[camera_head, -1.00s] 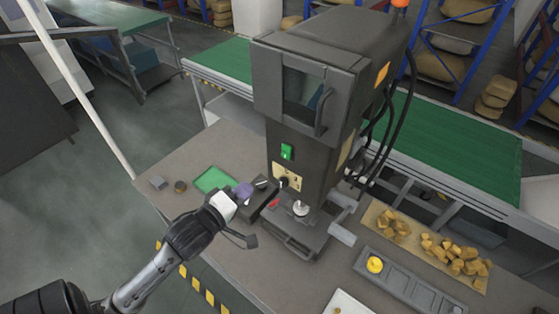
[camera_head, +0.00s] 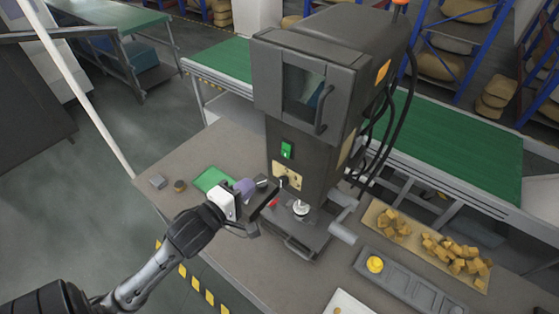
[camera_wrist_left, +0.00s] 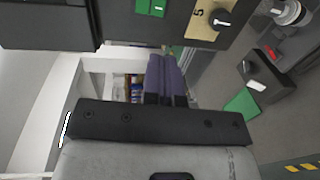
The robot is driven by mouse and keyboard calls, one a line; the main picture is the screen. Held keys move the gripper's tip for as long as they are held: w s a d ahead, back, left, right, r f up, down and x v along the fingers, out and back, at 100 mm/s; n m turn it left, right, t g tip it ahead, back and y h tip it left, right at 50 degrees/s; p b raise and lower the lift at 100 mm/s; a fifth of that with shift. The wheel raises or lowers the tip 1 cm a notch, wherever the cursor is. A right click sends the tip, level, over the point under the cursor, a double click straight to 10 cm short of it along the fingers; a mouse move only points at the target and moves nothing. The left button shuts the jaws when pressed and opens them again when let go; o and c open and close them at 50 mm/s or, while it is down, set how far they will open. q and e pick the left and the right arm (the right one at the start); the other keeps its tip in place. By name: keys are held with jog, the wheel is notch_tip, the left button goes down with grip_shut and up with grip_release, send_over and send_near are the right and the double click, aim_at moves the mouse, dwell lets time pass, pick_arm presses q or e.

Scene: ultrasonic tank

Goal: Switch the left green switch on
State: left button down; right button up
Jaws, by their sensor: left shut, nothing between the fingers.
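The green switch (camera_head: 287,150) is on the front of the dark upright machine, above a beige dial panel. In the left wrist view the green switch (camera_wrist_left: 151,7) shows at the top edge, partly cut off, with two green parts side by side. I cannot tell its on or off state. My left gripper (camera_head: 249,187) is in front of the machine's lower left, below the switch and apart from it. Its purple fingers (camera_wrist_left: 165,78) are shut together with nothing between them. My right gripper is not in view.
The beige dial panel (camera_head: 290,177) with a black knob is below the switch. A green tray (camera_head: 212,179) and small blocks lie on the table to the left.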

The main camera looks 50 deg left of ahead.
pick_arm(q)
jog(key=b, duration=0.6)
send_near(285, 155)
jog(key=w+p, duration=0.2)
jog(key=w, duration=0.1)
jog(key=w+p, duration=0.1)
jog(key=w, duration=0.1)
jog(key=shift+w+a+f, duration=0.15)
jog(key=shift+a+f, duration=0.1)
jog(key=shift+a, duration=0.15)
jog(key=shift+w+a+f+p, duration=0.1)
jog(key=shift+w+p, duration=0.1)
jog(key=shift+w, duration=0.3)
jog(key=shift+w+f+p, duration=0.1)
jog(key=shift+w+p, duration=0.05)
jog(key=shift+w, duration=0.35)
